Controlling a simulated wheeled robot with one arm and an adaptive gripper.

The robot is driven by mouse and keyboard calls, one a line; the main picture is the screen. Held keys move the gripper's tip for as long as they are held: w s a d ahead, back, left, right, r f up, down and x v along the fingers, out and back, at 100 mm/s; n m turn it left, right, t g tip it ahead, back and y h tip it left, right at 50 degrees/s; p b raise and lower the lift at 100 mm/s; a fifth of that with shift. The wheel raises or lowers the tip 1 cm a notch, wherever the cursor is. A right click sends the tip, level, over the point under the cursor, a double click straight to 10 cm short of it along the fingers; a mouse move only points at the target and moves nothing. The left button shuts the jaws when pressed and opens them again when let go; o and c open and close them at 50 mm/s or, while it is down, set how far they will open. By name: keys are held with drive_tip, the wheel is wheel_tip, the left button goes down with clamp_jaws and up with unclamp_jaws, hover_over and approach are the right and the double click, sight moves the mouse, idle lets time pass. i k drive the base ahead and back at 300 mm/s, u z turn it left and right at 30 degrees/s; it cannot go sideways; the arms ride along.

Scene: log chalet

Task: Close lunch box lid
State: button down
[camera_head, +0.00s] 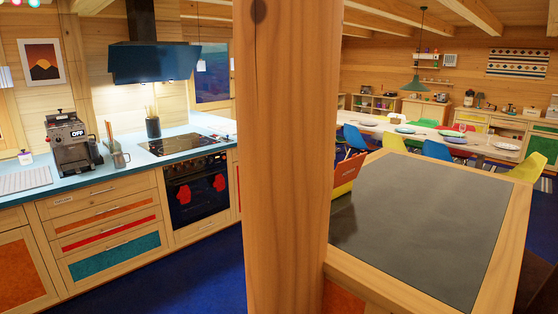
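A red-orange panel with a yellow edge (347,172) stands tilted at the left edge of a dark grey worktop (430,225). It may be the raised lid of the lunch box, but the wooden post hides most of it. A dark part shows low beside the post, under the panel. The body of the box cannot be made out. My gripper is not in view.
A thick wooden post (288,160) stands close in front. Left is a blue counter (100,180) with a coffee machine (72,142) and an oven (195,187). Blue floor (205,268) is open between. A dining table (470,142) with chairs stands behind.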

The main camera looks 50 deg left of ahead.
sight(346, 171)
drive_tip(key=u, duration=1.6)
